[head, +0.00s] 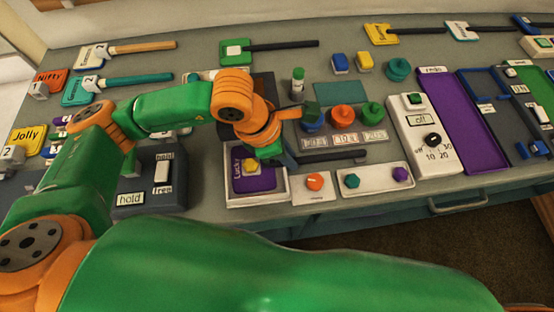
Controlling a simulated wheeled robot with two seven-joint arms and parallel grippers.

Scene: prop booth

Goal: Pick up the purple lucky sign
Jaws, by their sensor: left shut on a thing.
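The purple lucky sign (262,183) is at the white tray (282,197) near the front edge, its lettering turned sideways and a yellow piece in front of its middle. My left gripper (270,150) reaches down at the sign's upper right and is shut on it. The wrist hides the sign's far corner and the exact contact. I cannot tell whether the sign is clear of the tray. My right gripper is not in view.
Right of the tray are a white plate with an orange knob (314,182) and a strip with teal and purple knobs (375,179). Behind stand several coloured knobs (343,116). A white timer box (418,147) is farther right. A hold/free switch box (150,180) is left.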

